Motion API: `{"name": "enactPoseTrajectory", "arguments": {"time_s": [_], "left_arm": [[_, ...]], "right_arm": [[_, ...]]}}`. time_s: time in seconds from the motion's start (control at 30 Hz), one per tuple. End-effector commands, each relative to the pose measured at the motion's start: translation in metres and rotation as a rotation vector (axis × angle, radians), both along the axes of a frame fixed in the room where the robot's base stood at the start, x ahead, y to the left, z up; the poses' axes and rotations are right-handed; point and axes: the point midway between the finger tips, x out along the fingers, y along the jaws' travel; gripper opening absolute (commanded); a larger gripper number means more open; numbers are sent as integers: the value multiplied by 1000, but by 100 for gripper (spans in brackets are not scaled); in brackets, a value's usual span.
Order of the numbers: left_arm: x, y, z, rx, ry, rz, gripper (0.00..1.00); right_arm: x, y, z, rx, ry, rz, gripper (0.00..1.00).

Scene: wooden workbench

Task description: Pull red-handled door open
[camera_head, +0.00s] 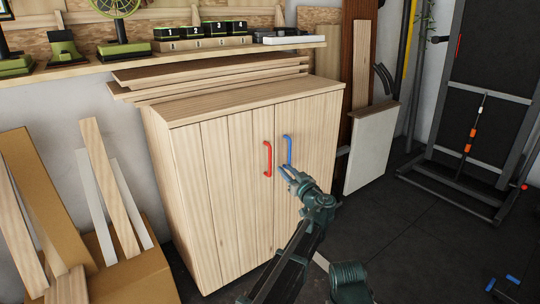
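The wooden cabinet (222,185) has two doors, both closed. The left door carries a red vertical handle (267,158) near the middle seam. The right door carries a blue handle (287,150) just right of it.
Loose boards (205,70) lie on the cabinet top under a wall shelf (180,56). A cardboard box (130,280) with planks stands at the left. A white panel (370,148) leans right of the cabinet. Dark floor (420,225) at the right is mostly clear.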

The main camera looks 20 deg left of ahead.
Motion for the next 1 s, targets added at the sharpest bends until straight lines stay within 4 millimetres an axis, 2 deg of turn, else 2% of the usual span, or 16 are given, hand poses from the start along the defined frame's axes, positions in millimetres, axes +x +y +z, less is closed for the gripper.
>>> {"name": "enactPoseTrajectory", "arguments": {"time_s": [0.6,0.8,1.0], "left_arm": [[84,72,0,-1,2,4,30],[98,85,-1,-1,2,3,30],[102,89,0,-1,2,2,30]], "right_arm": [[0,0,0,0,0,0,50],[0,0,0,0,0,0,50],[0,0,0,0,0,0,50]]}}
